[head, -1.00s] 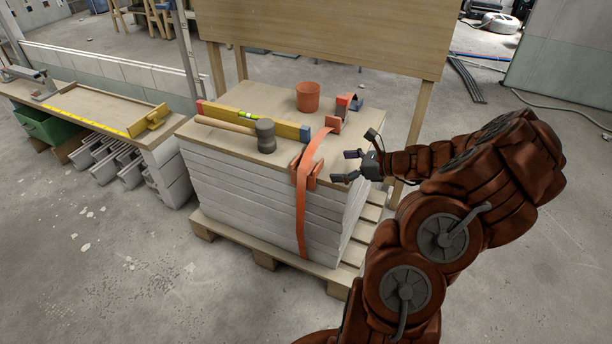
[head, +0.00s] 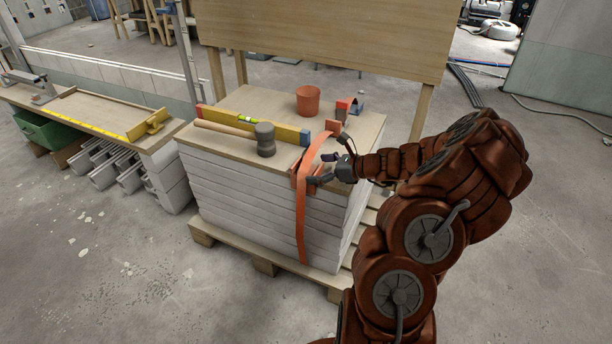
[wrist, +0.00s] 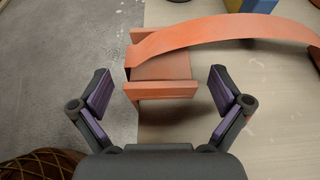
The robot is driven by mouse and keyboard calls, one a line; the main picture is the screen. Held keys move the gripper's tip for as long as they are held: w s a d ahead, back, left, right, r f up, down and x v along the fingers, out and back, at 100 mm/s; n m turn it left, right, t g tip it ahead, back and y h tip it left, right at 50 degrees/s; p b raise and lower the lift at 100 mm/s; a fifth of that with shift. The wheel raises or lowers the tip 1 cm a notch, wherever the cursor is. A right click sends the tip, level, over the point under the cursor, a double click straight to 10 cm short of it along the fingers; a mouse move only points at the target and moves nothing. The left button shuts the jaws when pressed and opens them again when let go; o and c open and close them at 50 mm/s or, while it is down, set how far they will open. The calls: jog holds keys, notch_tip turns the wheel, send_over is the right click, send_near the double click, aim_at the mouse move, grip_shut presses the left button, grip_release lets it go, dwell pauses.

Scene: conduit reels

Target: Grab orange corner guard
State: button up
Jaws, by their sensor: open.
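The orange corner guard (head: 297,173) sits on the front top edge of the stack of white boards (head: 255,205). An orange strap (head: 302,220) passes over the guard and hangs down the front. The guard (wrist: 165,68) also shows in the wrist view, with a raised flange on each side and the strap (wrist: 215,32) running over it. My gripper (head: 319,169) is open and beside the guard. In the wrist view my gripper's fingers (wrist: 160,92) stand on either side of the guard's near end, apart from it. The guard is partly hidden by my gripper in the head view.
On the stack's wooden top lie a mallet (head: 265,139), a yellow level (head: 237,119) and an orange pot (head: 308,99). Another red and blue piece (head: 350,106) is at the back right. A wooden panel (head: 330,35) stands behind. Open floor lies in front.

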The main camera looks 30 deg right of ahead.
jog(key=c, duration=1.2)
jog(key=shift+r, duration=0.15)
jog(key=shift+r, duration=0.3)
jog(key=r, duration=0.1)
jog(key=r+p, duration=0.1)
jog(key=r, duration=0.1)
jog(key=shift+s, duration=0.35)
jog(key=s, duration=0.5)
jog(key=s+a+p, duration=0.1)
jog(key=s, duration=0.4)
jog(key=s+a+r, duration=0.1)
jog(key=s, duration=0.4)
jog(key=shift+s+r, duration=0.1)
